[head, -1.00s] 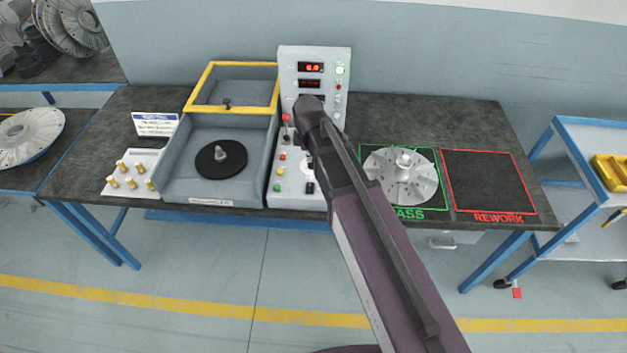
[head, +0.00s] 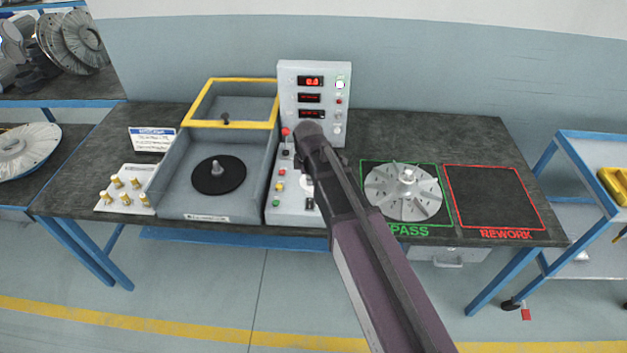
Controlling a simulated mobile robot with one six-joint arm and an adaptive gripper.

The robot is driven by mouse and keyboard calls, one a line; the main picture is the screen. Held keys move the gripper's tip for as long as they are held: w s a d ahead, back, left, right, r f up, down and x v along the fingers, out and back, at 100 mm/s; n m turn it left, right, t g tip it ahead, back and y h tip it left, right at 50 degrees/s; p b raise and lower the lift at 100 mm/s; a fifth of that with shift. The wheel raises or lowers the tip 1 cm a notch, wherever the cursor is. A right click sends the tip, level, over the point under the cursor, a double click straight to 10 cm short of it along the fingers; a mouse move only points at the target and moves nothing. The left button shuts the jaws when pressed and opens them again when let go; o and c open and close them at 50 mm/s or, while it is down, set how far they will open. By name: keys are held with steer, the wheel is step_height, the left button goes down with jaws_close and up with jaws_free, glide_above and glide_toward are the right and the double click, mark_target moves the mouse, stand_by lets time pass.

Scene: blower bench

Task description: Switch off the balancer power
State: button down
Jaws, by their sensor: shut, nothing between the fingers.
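The balancer (head: 176,190) stands on the dark bench, with its yellow-framed lid (head: 232,125) raised and an empty black spindle plate (head: 218,175) inside. Its upright control panel (head: 288,76) has red displays (head: 310,81), a lit whitish-green lamp (head: 340,84) and small buttons and knobs at the right. The sloped lower panel (head: 285,207) carries a red-topped lever (head: 285,133), coloured buttons (head: 280,186) and a black switch (head: 309,204). My gripper (head: 308,130) is in front of the panels, seen from behind; its fingertips and part of the lower panel are hidden. I cannot tell whether it touches anything.
A finned rotor (head: 403,192) lies in the green PASS square, and the red REWORK square (head: 492,196) is empty. A board with several brass pieces (head: 126,188) and a sign (head: 152,139) are at the left. A blue cart (head: 590,150) stands at the right.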

mark_target(309, 200)
steer(key=shift+w+f+b, duration=0.2)
steer(key=shift+f+b, duration=1.2)
steer(key=shift+f, duration=0.1)
steer(key=shift+w+f+b, duration=0.15)
steer(key=shift+f+b, duration=1.3)
steer(key=shift+f, duration=0.1)
steer(key=shift+w+f+b, duration=0.2)
steer(key=shift+f+b, duration=1.2)
steer(key=shift+f, duration=0.1)
steer(key=shift+a, duration=0.25)
